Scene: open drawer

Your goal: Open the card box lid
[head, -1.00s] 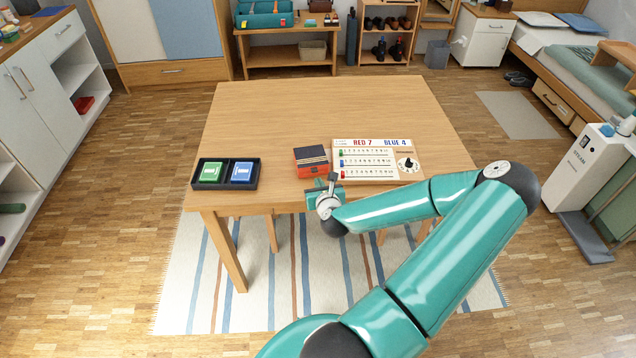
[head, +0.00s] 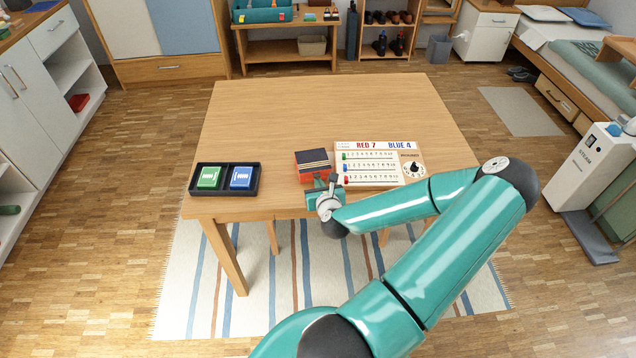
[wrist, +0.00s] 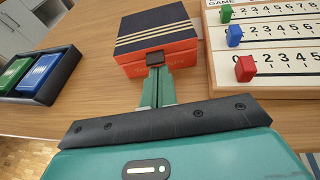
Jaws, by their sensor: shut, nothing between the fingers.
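The card box (head: 313,160) stands near the table's front edge. It is orange-red with a dark lid. In the wrist view, the card box (wrist: 155,35) shows gold stripes across its dark lid and lettering on its front, partly hidden by my fingers. The lid looks down. My gripper (head: 322,181) is at the near side of the box. In the wrist view, my gripper (wrist: 155,62) is shut and empty, its dark fingertips at the front face just below the lid's edge. I cannot tell whether they touch it.
A counting board (head: 380,163) with colored sliders and a dial stands close to the right of the box. A black tray (head: 224,192) with green and blue card decks lies to the left. The table (head: 330,110) behind is clear.

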